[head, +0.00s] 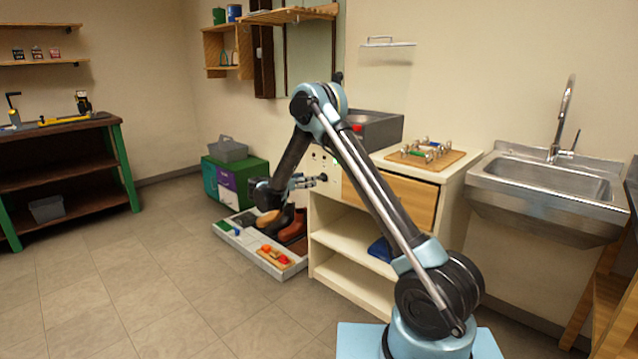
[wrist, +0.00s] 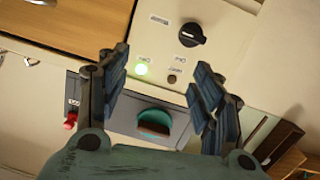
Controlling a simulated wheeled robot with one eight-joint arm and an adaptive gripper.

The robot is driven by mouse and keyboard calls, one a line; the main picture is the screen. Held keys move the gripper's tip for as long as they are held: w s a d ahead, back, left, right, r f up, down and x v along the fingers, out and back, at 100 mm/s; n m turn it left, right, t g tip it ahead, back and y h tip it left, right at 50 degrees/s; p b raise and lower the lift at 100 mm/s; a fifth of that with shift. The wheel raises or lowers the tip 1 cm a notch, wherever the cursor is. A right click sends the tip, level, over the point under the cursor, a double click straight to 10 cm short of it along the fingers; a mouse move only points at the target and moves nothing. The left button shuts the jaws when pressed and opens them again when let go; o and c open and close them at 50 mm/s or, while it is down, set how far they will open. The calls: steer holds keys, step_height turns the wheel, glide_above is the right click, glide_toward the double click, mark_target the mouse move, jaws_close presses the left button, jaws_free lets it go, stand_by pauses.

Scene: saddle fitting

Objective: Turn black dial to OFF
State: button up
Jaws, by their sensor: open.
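The black dial (wrist: 191,35) sits on a cream panel (wrist: 225,55) in the wrist view, beyond my right-hand finger. A pale mark shows on the dial, but the labels are too small to read, so its setting cannot be told. A lit green lamp (wrist: 142,69) is on the same panel, below and left of the dial. My gripper (wrist: 160,75) is open and empty, its fingers apart and not touching the dial. In the head view my gripper (head: 309,181) is in front of the cabinet's left side; I cannot make out the dial there.
A grey unit with a red knob (wrist: 70,120) and a teal-lined opening (wrist: 154,122) lies below the panel in the wrist view. In the head view, a floor tray (head: 240,245) with shoes is below my gripper. A green and purple chest (head: 228,180) stands behind.

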steer(key=t, duration=0.2)
glide_toward(319, 178)
steer(key=shift+m, duration=0.3)
steer(key=x, duration=0.9)
steer(key=shift+w+d+f, duration=0.1)
steer(key=shift+w+d, duration=0.05)
steer(key=shift+w, duration=0.05)
steer(key=shift+c, duration=0.6)
